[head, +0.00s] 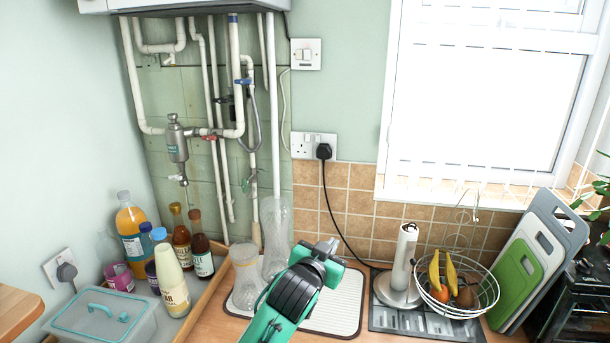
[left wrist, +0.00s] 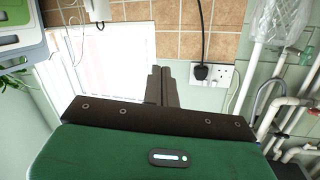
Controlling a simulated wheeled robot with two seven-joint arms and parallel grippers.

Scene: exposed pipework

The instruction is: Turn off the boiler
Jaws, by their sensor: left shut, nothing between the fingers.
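The boiler (head: 190,4) shows only as a white lower edge at the top left of the head view, with pipes running down from it. A white wall switch (head: 306,54) sits on the green wall just right of the pipes. Below it is a double socket (head: 314,146) with a black plug in its right side. The socket also shows in the left wrist view (left wrist: 226,77). My left gripper (head: 328,248) is shut and empty, over the counter in front of the tiles and well below the switch. In the left wrist view its fingers (left wrist: 164,86) are together. My right gripper is out of view.
Glass vases (head: 275,235) stand close to the left of my gripper. Bottles (head: 180,240) and a lidded box (head: 105,315) are further left. A paper-towel holder (head: 402,262) and fruit basket (head: 455,290) stand right. A black cable (head: 335,215) hangs from the plug. The wall around the switch is clear.

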